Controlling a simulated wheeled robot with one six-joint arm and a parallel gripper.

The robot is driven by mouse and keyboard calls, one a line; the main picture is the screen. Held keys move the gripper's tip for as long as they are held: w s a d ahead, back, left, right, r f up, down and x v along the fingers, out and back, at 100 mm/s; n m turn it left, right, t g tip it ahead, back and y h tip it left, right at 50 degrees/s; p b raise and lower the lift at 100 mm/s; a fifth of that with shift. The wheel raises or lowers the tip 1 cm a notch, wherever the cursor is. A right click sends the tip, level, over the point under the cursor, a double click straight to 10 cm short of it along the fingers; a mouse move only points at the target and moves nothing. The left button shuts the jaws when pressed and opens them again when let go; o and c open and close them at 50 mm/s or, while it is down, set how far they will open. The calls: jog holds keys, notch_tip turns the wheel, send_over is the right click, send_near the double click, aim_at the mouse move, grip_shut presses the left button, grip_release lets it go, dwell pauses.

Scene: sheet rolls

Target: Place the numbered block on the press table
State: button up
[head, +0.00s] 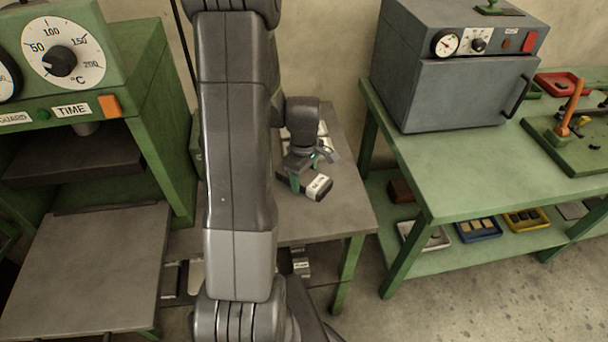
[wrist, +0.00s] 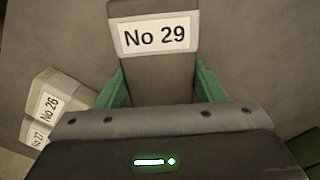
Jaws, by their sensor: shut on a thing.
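The numbered block, a dark grey block with a white "No 29" label, shows in the wrist view (wrist: 152,70) and in the head view (head: 319,187). My gripper (wrist: 155,85) is shut on it, with a green finger on each side; it also shows in the head view (head: 308,175). The block is over the small grey table in the middle; I cannot tell whether it touches the top. The press table (head: 85,270), a flat bare grey plate, lies at the lower left before the green press.
The green press (head: 150,90) stands at the left. The small middle table (head: 345,210) bears other blocks, labelled No 26 (wrist: 52,100) and No 27 (wrist: 35,135). At the right, a green bench (head: 450,170) carries a grey oven (head: 455,95); coloured trays sit below.

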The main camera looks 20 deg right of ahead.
aim_at(304, 175)
jog(key=o, duration=0.8)
jog(key=shift+f, duration=0.2)
jog(key=o, duration=0.4)
jog(key=shift+o, duration=0.2)
jog(key=shift+r, duration=0.15)
notch_tip(304, 175, up, 12)
notch_tip(304, 175, down, 12)
jog(key=shift+f, duration=0.1)
jog(key=shift+r, duration=0.95)
